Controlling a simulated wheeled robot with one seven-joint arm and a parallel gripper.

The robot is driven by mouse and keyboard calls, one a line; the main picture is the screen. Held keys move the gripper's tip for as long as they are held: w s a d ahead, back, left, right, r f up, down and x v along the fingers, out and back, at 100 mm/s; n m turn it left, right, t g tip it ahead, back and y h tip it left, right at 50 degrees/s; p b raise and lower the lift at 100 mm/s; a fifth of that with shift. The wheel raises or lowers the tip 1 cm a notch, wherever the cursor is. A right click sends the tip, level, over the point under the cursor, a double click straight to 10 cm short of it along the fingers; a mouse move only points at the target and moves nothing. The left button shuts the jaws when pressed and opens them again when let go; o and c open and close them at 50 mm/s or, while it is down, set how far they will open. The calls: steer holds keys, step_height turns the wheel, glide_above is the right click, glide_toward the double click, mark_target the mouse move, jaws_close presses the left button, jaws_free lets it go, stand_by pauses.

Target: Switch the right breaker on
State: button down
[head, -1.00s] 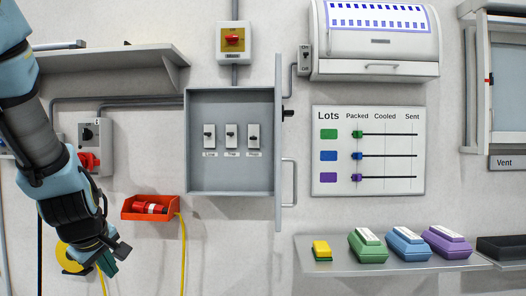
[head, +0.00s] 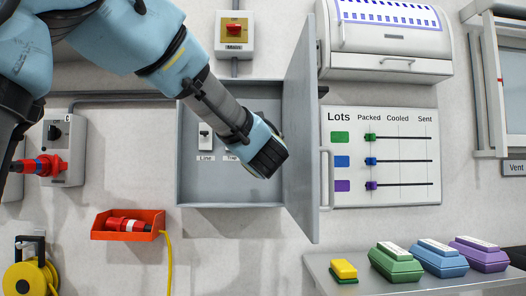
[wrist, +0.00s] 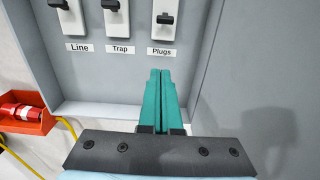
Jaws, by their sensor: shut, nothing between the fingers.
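The right breaker (wrist: 163,27), labelled Plugs, is a white switch with a black lever at the top of the wrist view. Its lever sits lower than those on the Line breaker (wrist: 68,18) and Trap breaker (wrist: 117,20). My gripper (wrist: 160,72) is shut and empty, its teal fingers just below the Plugs label in that view. I cannot tell if the fingertips touch the panel. In the head view my gripper (head: 267,160) is in front of the grey breaker box (head: 228,193) and hides the right breaker. The Line breaker (head: 205,137) shows there.
The open box door (head: 303,130) stands out at the right, close beside my gripper. A red-orange bin (head: 128,234) with a red plug and yellow cable hangs at lower left. A Lots board (head: 400,190) and a shelf of coloured cartons (head: 395,263) are further right.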

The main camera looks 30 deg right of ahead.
steer(key=shift+d+r, duration=0.1)
steer(key=shift+r, duration=0.05)
steer(key=w+d+r+p, duration=0.3)
steer(key=w+p, duration=0.3)
steer(key=w, duration=0.1)
steer(key=shift+w+d+r, duration=0.3)
steer(key=shift+w+r, duration=0.1)
